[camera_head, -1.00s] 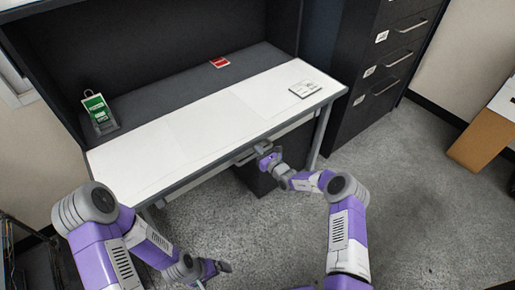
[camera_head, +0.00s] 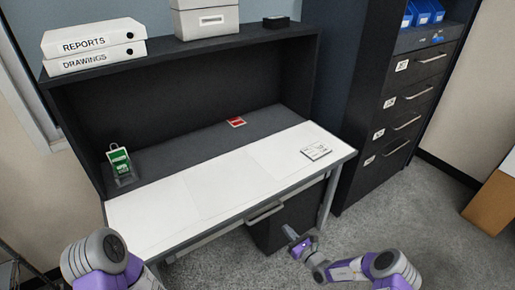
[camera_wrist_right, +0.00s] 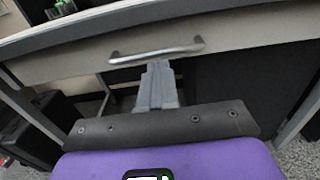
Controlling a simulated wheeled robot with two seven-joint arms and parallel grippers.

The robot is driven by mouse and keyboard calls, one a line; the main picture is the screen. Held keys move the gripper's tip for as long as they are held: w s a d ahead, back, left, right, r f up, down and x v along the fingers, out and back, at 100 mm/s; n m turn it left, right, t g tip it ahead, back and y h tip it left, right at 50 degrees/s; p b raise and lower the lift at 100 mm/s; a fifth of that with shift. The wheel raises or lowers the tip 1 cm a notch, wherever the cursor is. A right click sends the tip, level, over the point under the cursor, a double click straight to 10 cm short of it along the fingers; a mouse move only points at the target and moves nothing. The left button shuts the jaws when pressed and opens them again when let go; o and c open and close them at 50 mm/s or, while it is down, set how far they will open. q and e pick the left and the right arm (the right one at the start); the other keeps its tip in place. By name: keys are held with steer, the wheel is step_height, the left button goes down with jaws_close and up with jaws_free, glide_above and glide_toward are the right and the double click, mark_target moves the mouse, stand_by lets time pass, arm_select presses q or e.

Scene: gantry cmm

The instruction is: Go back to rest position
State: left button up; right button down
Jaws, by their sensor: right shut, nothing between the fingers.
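My right gripper (camera_head: 289,233) is in front of the desk, just below and to the right of the drawer handle (camera_head: 265,212). In the right wrist view its grey fingers (camera_wrist_right: 158,72) are together with nothing between them. The metal drawer handle (camera_wrist_right: 156,54) shows just beyond the fingertips there, and the gripper does not hold it. The drawer front (camera_wrist_right: 75,62) looks closed against the desk. Of my left arm only purple and grey links show at the lower left of the head view; its gripper is out of the picture.
The desk (camera_head: 220,185) bears a green card in a stand (camera_head: 119,162), a red card (camera_head: 236,122) and a white label plate (camera_head: 316,151). A black drawer cabinet (camera_head: 385,130) stands to the right. Bare grey carpet (camera_head: 400,220) lies in front of it.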

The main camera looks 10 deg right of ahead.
steer(key=s+a+f+n+g+y, duration=0.2)
steer(key=s+a+n+g, duration=0.4)
steer(key=s+a, duration=0.15)
steer(key=s+a+f+n+g+y, duration=0.25)
steer(key=s+a+n+g, duration=0.35)
steer(key=s, duration=0.3)
steer(key=s+d+n+g+h, duration=0.3)
steer(key=s+n+h, duration=0.5)
steer(key=s+n, duration=0.8)
steer(key=shift+s+d+f, duration=0.25)
steer(key=shift+d+f, duration=0.2)
steer(key=shift+d, duration=0.2)
